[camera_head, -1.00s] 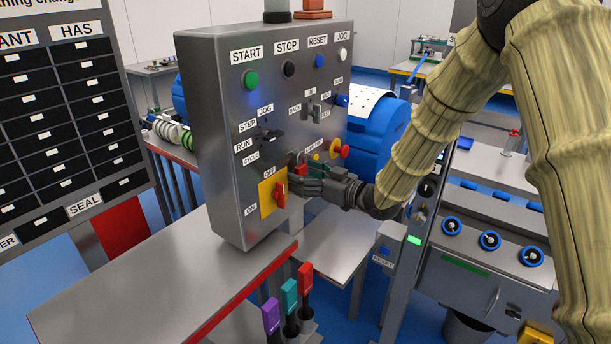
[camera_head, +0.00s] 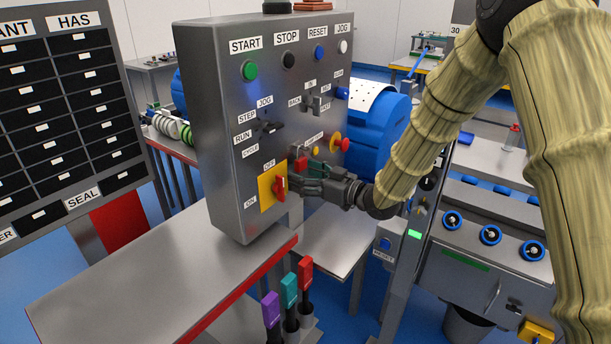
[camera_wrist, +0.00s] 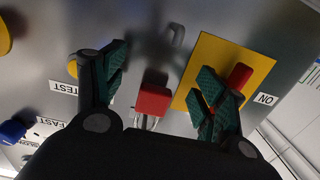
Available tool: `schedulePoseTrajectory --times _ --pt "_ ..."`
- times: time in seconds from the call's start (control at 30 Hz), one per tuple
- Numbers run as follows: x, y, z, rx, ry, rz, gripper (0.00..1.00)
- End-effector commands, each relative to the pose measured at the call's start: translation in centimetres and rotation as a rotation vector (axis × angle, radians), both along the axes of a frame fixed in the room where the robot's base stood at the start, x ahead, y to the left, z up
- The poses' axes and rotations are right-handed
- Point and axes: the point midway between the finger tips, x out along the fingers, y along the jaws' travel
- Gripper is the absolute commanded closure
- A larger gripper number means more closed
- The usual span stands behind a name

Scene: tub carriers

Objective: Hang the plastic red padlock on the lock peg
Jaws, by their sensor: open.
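The red padlock (camera_wrist: 152,100) is in the middle of the wrist view, close to the grey panel face, its silver shackle toward the bottom of that view. It also shows as a small red block in the head view (camera_head: 300,165). My gripper (camera_wrist: 160,70) is open, one green-padded finger on each side of the padlock, with gaps between. In the head view my gripper (camera_head: 303,177) is at the panel beside the yellow switch plate (camera_head: 266,195). I cannot make out the lock peg or tell whether the shackle is around it.
The red rotary switch handle (camera_wrist: 240,76) is right beside one finger. A grey loop-like shape (camera_wrist: 177,35) shows on the panel. A red mushroom button (camera_head: 335,143) and labelled knobs are close by. Purple, teal and red handles (camera_head: 289,290) stand below; the grey tabletop (camera_head: 150,270) is clear.

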Motion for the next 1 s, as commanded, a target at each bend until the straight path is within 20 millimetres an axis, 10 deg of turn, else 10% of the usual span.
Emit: schedulePoseTrajectory --times 1.0 --pt "-2.0 -2.7 -0.3 0.001 0.001 0.000 0.29"
